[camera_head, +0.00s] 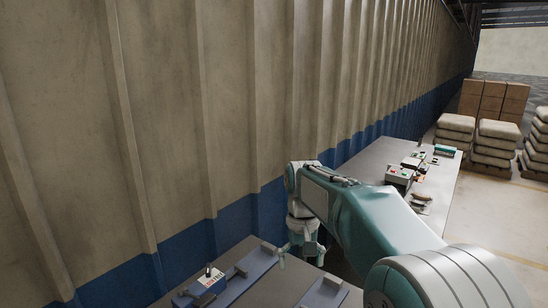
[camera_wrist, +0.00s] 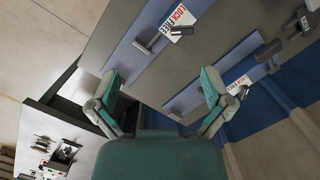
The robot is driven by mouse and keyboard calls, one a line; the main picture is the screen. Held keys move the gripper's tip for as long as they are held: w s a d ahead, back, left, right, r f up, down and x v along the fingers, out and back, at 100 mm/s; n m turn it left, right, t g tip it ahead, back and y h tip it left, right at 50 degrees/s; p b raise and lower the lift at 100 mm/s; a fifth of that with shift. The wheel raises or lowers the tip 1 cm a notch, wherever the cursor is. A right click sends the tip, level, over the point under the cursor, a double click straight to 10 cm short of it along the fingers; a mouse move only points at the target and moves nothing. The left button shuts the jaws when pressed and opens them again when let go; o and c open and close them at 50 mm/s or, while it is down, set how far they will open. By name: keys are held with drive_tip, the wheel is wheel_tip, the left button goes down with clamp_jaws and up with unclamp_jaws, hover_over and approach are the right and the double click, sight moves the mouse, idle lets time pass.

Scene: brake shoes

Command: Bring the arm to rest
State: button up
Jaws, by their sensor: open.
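My arm reaches away from the lower right in the head view, and my gripper (camera_head: 302,254) hangs at its end, pointing down beside the near grey table (camera_head: 262,291). In the wrist view my gripper (camera_wrist: 160,82) has its two teal-tipped fingers spread wide, with nothing between them. Below it lies the grey table top (camera_wrist: 195,63), tilted in the picture. Whether the fingertips touch anything cannot be seen in the head view, but in the wrist view they look clear of the table.
The near table bears blue fixtures (camera_head: 238,277) with a LOCK/FREE label (camera_head: 210,277). A second table (camera_head: 437,188) holds a grey-green box (camera_head: 399,177) and small parts. A ribbed wall (camera_head: 240,100) runs along the left. Stacked sacks (camera_head: 495,150) and cartons (camera_head: 492,100) stand at the back right.

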drive_tip(key=s+d+r+t, duration=0.2)
drive_tip(key=s+d, duration=0.1)
drive_tip(key=s, duration=0.3)
drive_tip(key=s+d+r+t, duration=0.2)
drive_tip(key=s+d, duration=0.1)
drive_tip(key=s, duration=0.4)
drive_tip(key=s+d+f+t, duration=0.1)
drive_tip(key=s, duration=0.4)
drive_tip(key=s+d+f+m+t, duration=0.1)
drive_tip(key=s+d+f+t, duration=0.1)
drive_tip(key=s, duration=0.4)
drive_tip(key=shift+d+f, duration=0.25)
idle(0.3)
